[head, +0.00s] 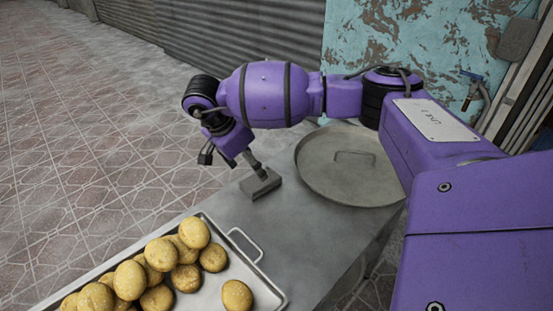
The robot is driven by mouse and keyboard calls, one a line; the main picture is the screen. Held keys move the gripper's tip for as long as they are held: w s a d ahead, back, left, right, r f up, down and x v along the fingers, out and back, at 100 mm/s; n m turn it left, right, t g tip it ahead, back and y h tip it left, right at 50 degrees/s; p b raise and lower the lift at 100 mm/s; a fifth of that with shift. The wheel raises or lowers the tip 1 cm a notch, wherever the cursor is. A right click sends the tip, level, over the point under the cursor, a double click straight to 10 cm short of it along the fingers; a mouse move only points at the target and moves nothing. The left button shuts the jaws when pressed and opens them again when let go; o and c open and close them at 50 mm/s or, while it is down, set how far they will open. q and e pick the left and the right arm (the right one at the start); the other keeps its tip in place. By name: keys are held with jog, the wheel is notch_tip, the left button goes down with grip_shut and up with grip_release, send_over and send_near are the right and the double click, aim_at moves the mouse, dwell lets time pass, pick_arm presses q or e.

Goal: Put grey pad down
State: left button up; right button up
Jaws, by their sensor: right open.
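The grey pad (262,185) is a small flat grey block at the table's left edge, between the bun tray and the round lid. It looks to rest on the grey metal table (222,206). My right gripper (251,163) is just above the pad, pointing down at it, with its jaws open. A grey finger reaches the top of the pad; whether it touches cannot be told. The other finger is hard to make out. My left gripper is out of view.
A metal tray (262,271) with several round buns (193,232) stands at the front left. A large round metal lid (347,180) with a handle lies behind and right of the pad. Tiled floor is open on the left; a shutter and worn blue wall (420,40) stand behind.

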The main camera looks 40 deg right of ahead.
jog(key=shift+v, duration=2.75)
